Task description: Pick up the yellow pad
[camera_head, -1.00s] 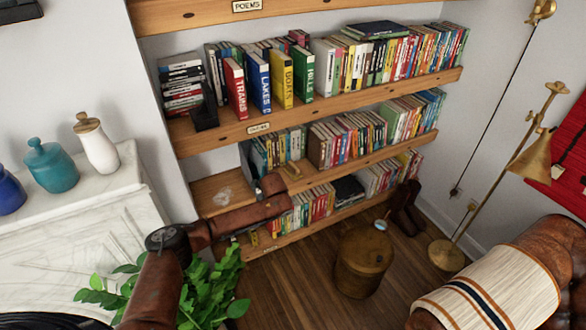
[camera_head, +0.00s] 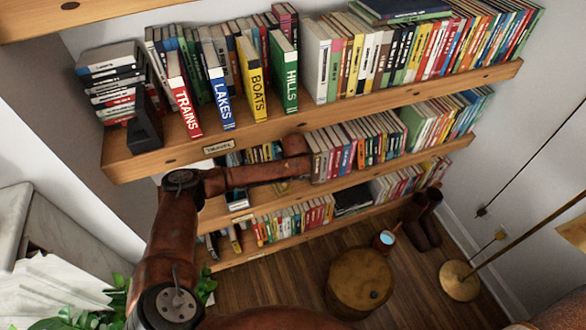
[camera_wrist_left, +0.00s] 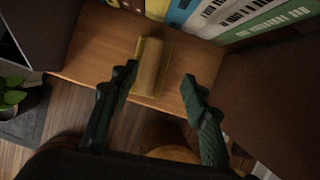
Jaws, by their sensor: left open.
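The yellow pad (camera_wrist_left: 151,66) lies near the front edge of a wooden shelf in the left wrist view. It has yellow-green edges and a tan middle, with its long side running toward the books. My left gripper (camera_wrist_left: 159,73) is open, its dark green fingers on either side of the pad with a gap to each. I cannot tell how high the fingers are above the shelf. In the head view a small yellowish item (camera_head: 283,187), probably the pad, shows just under my left arm on the middle shelf. My left fingers are hidden there. My right gripper is not in view.
Books (camera_wrist_left: 258,22) stand behind the pad, and a dark block-like shape (camera_wrist_left: 268,90) is on the right. The upper shelf (camera_head: 155,160) overhangs part of the middle one. A round wooden stool (camera_head: 358,280), boots (camera_head: 423,220) and a lamp base (camera_head: 459,281) stand on the floor.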

